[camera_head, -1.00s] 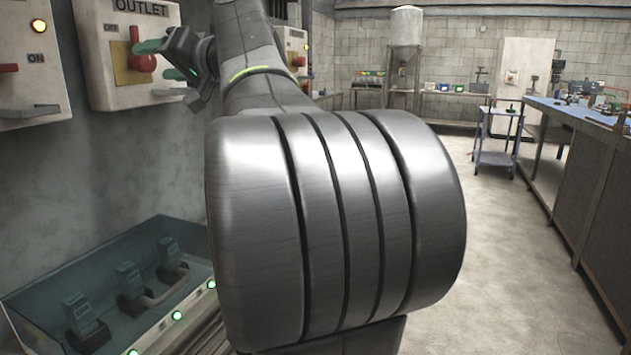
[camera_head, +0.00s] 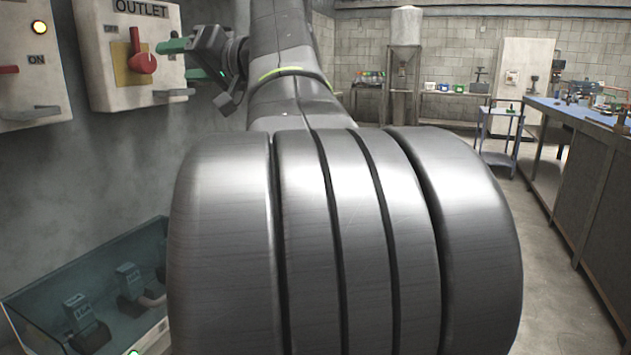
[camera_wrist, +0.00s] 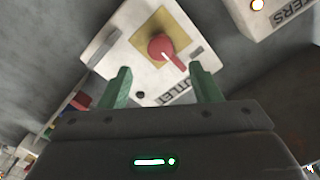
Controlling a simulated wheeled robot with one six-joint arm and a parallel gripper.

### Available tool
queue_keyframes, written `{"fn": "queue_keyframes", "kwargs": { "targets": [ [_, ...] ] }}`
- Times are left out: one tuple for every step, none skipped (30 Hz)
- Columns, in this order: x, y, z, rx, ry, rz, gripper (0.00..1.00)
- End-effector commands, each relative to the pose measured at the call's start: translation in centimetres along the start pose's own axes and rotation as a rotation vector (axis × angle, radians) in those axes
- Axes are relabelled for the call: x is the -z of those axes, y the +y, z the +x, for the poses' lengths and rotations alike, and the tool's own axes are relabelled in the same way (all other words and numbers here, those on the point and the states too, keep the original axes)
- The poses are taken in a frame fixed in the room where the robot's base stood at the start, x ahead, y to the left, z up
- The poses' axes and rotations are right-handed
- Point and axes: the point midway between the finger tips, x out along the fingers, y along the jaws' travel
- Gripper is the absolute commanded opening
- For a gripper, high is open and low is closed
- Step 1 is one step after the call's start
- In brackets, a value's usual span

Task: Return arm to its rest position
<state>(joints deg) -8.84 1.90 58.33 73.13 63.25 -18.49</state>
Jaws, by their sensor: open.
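My gripper (camera_head: 172,46) is raised in front of the wall at the upper left of the head view, to the right of the outlet box's red knob. In the wrist view its two green fingers (camera_wrist: 162,88) stand wide apart with nothing between them. The outlet box (camera_head: 108,85) is white, with a red knob (camera_head: 142,63) on a yellow plate. In the wrist view the box (camera_wrist: 120,62) appears tilted, with its red knob (camera_wrist: 163,46) beyond and between the fingertips. My arm's large grey joint fills the middle of the head view and hides what lies behind it.
Another white box (camera_head: 30,60) with a lit lamp and a red handle is at the far left. A glass-sided tank (camera_head: 60,280) with dark blocks lies below. A blue-topped bench (camera_head: 570,112) and cart (camera_head: 500,125) stand right. Open floor (camera_head: 545,250) lies between.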

Motion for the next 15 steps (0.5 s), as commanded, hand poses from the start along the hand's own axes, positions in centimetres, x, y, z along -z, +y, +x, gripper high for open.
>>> {"fn": "queue_keyframes", "kwargs": {
  "targets": [
    [-0.1,-0.1,0.8,0.004,-0.002,0.001,0.57],
    [-0.1,-0.1,1.2,0.003,-0.003,0.001,0.57],
    [-0.1,-0.1,1.9,0.003,-0.003,0.001,0.57],
    [-0.1,-0.1,2.3,0.003,-0.002,0.002,0.57],
    [-0.1,0.0,2.8,0.003,-0.003,0.002,0.57],
    [-0.1,0.0,3.4,0.003,-0.002,0.001,0.57],
    [-0.1,-0.1,3.8,0.003,-0.002,0.0,0.57],
    [-0.1,-0.1,4.3,0.004,-0.002,0.0,0.57],
    [-0.1,0.0,5.0,0.003,-0.002,0.001,0.57],
    [-0.1,0.0,5.5,0.003,-0.003,0.002,0.57],
    [-0.1,-0.1,6.0,0.004,-0.003,0.002,0.57],
    [0.0,-0.1,6.7,0.003,-0.001,0.001,0.57],
    [-0.1,-0.1,7.2,0.003,-0.003,0.001,0.57],
    [-0.1,0.0,7.8,0.003,-0.003,0.001,0.57],
    [-0.1,-0.1,8.5,0.004,-0.001,0.001,0.57]
  ]
}}
